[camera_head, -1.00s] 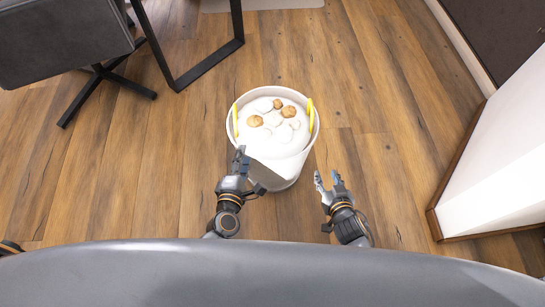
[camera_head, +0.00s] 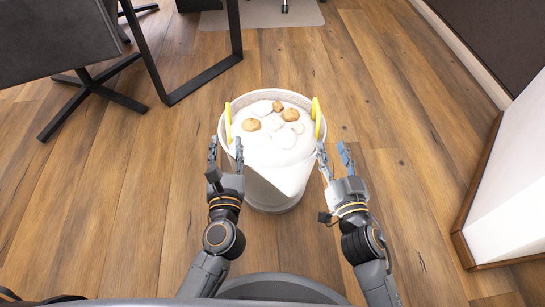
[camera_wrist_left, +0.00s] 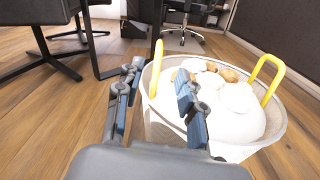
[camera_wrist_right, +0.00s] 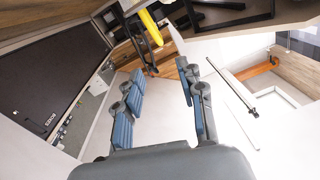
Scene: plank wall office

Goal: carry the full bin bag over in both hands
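A white bin (camera_head: 275,195) stands upright on the wooden floor ahead of me. The white bin bag (camera_head: 268,135) inside it is full, with white crumpled pieces and brown lumps on top. A yellow handle stands at its left (camera_head: 228,122) and another at its right (camera_head: 317,118). My left gripper (camera_head: 226,150) is open and empty by the bin's near left side; the left wrist view shows the left handle (camera_wrist_left: 157,68) between its spread fingers in the picture, not gripped. My right gripper (camera_head: 334,158) is open and empty by the near right side. A yellow handle (camera_wrist_right: 150,27) shows beyond its fingers.
A dark chair (camera_head: 60,45) and a black table leg frame (camera_head: 200,85) stand at the back left. A white unit with a brown edge (camera_head: 510,190) stands at the right. The wooden floor (camera_head: 385,120) around the bin is clear.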

